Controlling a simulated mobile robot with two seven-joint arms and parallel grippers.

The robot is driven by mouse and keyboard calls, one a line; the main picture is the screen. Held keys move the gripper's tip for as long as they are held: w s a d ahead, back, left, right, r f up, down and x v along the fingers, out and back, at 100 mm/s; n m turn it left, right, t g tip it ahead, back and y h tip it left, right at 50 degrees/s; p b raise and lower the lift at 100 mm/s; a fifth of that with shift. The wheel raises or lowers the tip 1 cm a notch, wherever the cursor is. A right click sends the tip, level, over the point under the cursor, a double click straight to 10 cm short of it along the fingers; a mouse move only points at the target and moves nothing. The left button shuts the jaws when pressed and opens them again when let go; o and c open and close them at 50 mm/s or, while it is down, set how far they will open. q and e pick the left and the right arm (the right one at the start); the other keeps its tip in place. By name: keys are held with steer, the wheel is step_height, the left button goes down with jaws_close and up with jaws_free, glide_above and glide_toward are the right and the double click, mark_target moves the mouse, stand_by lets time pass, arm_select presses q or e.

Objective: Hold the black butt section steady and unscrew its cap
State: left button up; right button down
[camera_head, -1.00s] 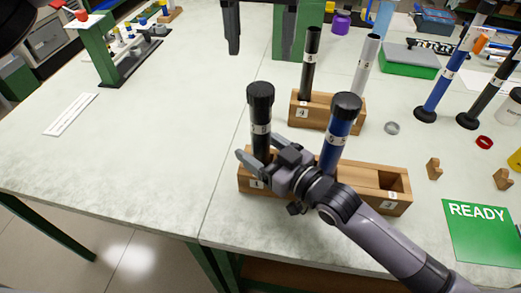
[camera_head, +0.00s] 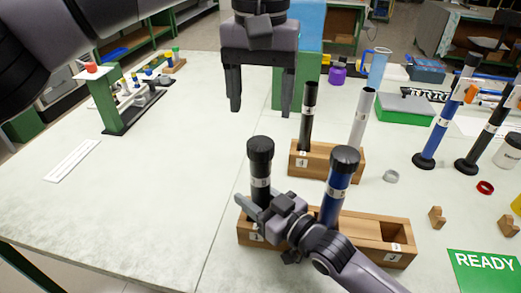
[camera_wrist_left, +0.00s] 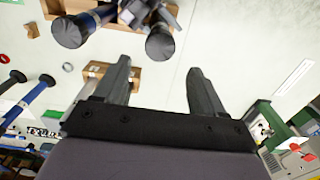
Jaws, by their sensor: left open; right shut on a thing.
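The black butt section (camera_head: 260,189) stands upright in the left end of the front wooden block, with its dark ribbed cap (camera_head: 260,149) on top. My right gripper (camera_head: 254,208) is shut around its lower part, below the pale band. My left gripper (camera_head: 260,108) is open and empty, fingers pointing down, appearing above and beyond the cap in the head view. In the left wrist view the cap (camera_wrist_left: 160,43) shows just beyond the open fingers (camera_wrist_left: 159,70), not between them.
A blue capped section (camera_head: 333,195) stands close right in the same wooden block (camera_head: 365,225). Behind, another block (camera_head: 325,163) holds a black and a silver tube. A grey ring (camera_head: 391,176) and green READY card (camera_head: 485,270) lie right. The left tabletop is largely clear.

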mark_target(261, 143)
arm_select(q)
steer(key=m, duration=0.4)
steer(key=shift+f, duration=4)
